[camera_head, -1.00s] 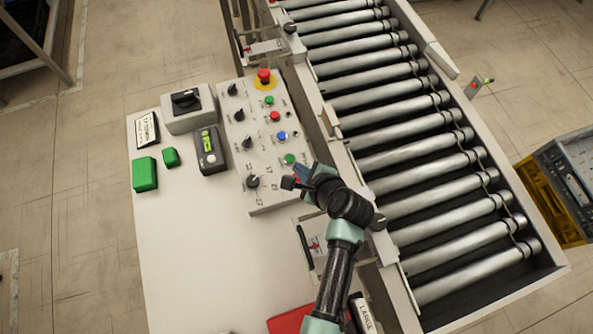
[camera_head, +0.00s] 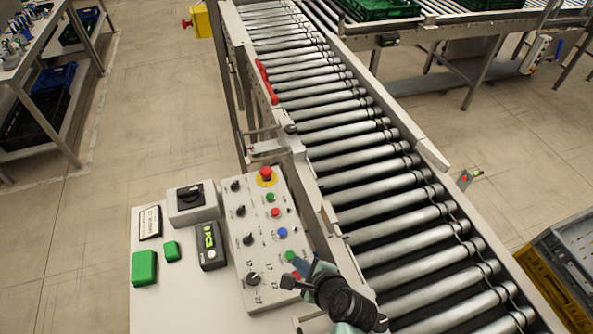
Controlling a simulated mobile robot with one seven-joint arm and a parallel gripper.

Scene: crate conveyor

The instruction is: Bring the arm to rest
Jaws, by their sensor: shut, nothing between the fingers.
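My gripper (camera_head: 293,277) is at the bottom centre of the head view, at the lower right end of the control panel (camera_head: 236,217). It is shut and holds nothing. It lies close to the green button (camera_head: 289,256) and the lowest black knob (camera_head: 253,279); I cannot tell whether it touches the panel. My dark wrist and part of a pale green link show behind it, and the rest of my arm is cut off by the lower picture edge.
The roller conveyor (camera_head: 385,203) runs along the right of the panel. The white table (camera_head: 190,305) bears a rotary switch box (camera_head: 193,204), green blocks (camera_head: 144,268) and a dark device (camera_head: 210,246). Crates (camera_head: 553,284) stand at the right.

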